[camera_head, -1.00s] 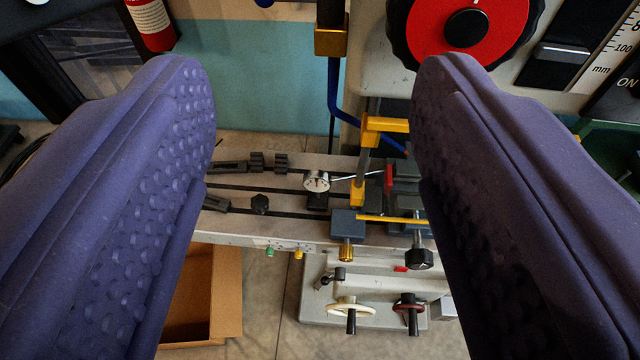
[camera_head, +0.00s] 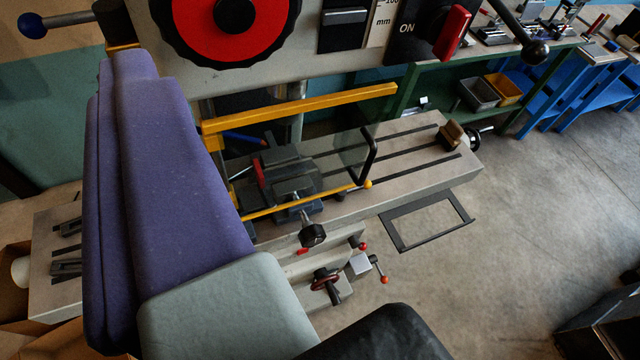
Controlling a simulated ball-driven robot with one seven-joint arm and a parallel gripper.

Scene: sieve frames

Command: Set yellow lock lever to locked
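No yellow lever can be picked out for certain. A small yellow ball knob (camera_head: 367,184) sits at the front edge of the slotted machine table (camera_head: 410,150), near the lower right of the clear guard; I cannot tell whether it is the lock lever or how it is set. Yellow bars (camera_head: 300,108) frame the guard above and below. My gripper (camera_head: 125,65) fills the left of the view as purple padded finger surfaces, with a grey part at its base. It is left of the guard and appears clear of the knob. The second finger cannot be told apart, so the opening is hidden.
The machine head with a red dial (camera_head: 233,18) and a red ON switch (camera_head: 452,32) overhangs the table. A black clamp knob (camera_head: 313,235) and red-tipped levers (camera_head: 384,280) stick out in front. A green bench (camera_head: 440,85) stands behind. The floor at right is mostly clear.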

